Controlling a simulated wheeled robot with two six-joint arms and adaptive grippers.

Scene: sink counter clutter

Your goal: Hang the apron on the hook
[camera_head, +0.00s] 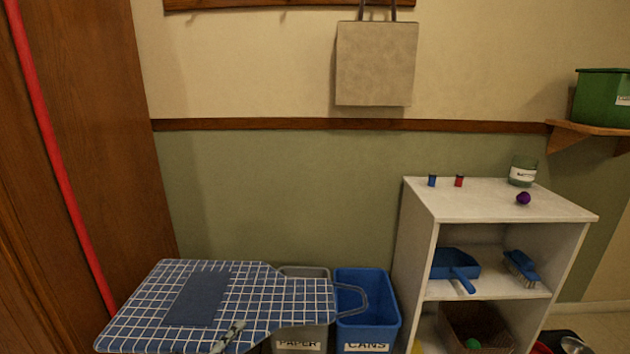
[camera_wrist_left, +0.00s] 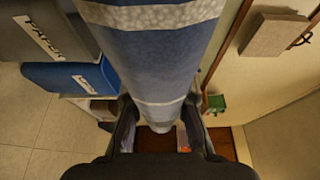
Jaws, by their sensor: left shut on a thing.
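The apron (camera_head: 262,292) is blue with a white grid, a plain dark pocket and a grey-blue neck loop (camera_head: 357,300) at its right end. It is spread out nearly flat, in front of the bins. My left gripper (camera_head: 228,336) is at the apron's near edge, shut on it. In the left wrist view the blue and white cloth (camera_wrist_left: 160,62) runs between the fingers of my left gripper (camera_wrist_left: 158,120). A wooden rail (camera_head: 260,3) crosses the top of the head view; no free hook shows. My right gripper is out of view.
A beige bag (camera_head: 376,64) hangs below the rail. A grey PAPER bin (camera_head: 300,344) and a blue CANS bin (camera_head: 368,325) stand behind the apron. A white shelf unit (camera_head: 500,203) stands right, a brown cabinet (camera_head: 95,130) left. The wall left of the bag is clear.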

